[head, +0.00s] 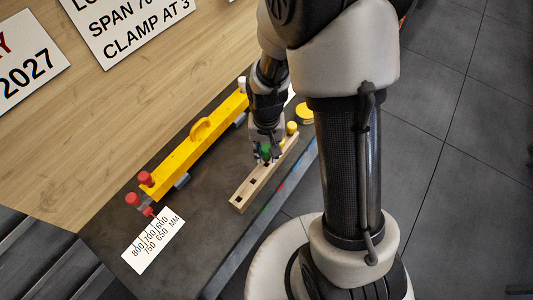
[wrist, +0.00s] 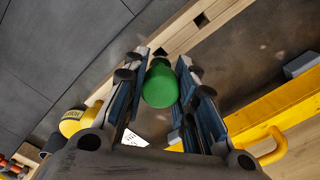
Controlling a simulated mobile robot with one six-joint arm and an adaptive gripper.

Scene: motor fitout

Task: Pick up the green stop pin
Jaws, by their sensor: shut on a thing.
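The green stop pin (wrist: 160,84) has a rounded green head and sits between the two fingers of my gripper (wrist: 165,95) in the wrist view. My gripper is shut on it. In the head view the green pin (head: 266,152) shows between the fingertips of my gripper (head: 266,156), at the wooden block with square holes (head: 245,194). The pin's lower end is hidden, so I cannot tell whether it is still in a hole. The wooden block also shows behind the pin in the wrist view (wrist: 180,38).
A yellow beam with a handle (head: 185,160) lies left of the block, with red knobs (head: 132,199) at its near end. A yellow pin (head: 292,128) stands at the block's far end. A white scale card (head: 153,241) lies near the front. The dark bench's right edge is close.

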